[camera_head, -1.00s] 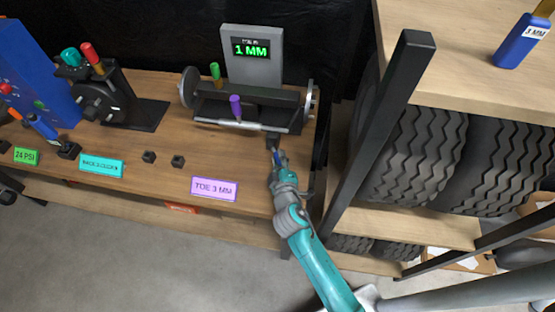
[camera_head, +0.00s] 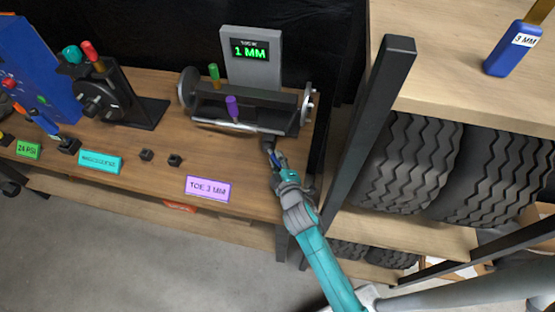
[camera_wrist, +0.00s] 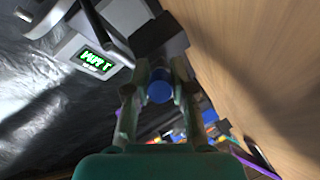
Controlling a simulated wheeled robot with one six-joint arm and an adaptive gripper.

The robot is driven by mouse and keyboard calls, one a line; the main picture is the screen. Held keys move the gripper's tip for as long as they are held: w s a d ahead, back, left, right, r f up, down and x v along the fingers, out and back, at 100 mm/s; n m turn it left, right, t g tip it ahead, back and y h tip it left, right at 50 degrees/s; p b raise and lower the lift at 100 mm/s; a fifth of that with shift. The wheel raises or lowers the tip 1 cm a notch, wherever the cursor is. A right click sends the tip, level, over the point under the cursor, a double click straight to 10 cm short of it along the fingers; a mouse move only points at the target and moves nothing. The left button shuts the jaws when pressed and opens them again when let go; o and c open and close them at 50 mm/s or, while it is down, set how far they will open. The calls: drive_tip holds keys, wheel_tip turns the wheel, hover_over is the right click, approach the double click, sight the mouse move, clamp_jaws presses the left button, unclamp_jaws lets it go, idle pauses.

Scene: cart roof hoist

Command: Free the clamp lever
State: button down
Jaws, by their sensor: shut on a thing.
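The clamp lever appears to be the short dark lever with a blue grip at the front right corner of the toe gauge (camera_head: 245,105). Its dark part (camera_head: 267,145) shows in the head view. My gripper (camera_head: 277,162) is around the blue grip. In the wrist view the round blue end of the grip (camera_wrist: 160,90) sits between the two fingers of my gripper (camera_wrist: 158,78), which are shut on it. A dark block (camera_wrist: 158,38) lies just beyond the grip. My fingers hide much of the lever, so I cannot tell whether it is locked or loose.
The gauge display (camera_head: 249,49) reads 1 MM. A purple handle (camera_head: 232,107) and a green handle (camera_head: 214,74) stand on the gauge. A purple TOE 3 MM label (camera_head: 207,189) lies on the bench. A dark rack post (camera_head: 370,145) and tyres (camera_head: 400,155) stand close right of my arm.

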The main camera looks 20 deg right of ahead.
drive_tip(key=c, duration=1)
unclamp_jaws()
drive_tip(key=shift+o, duration=0.2)
wheel_tip(320, 180, up, 10)
drive_tip(key=shift+r, duration=0.1)
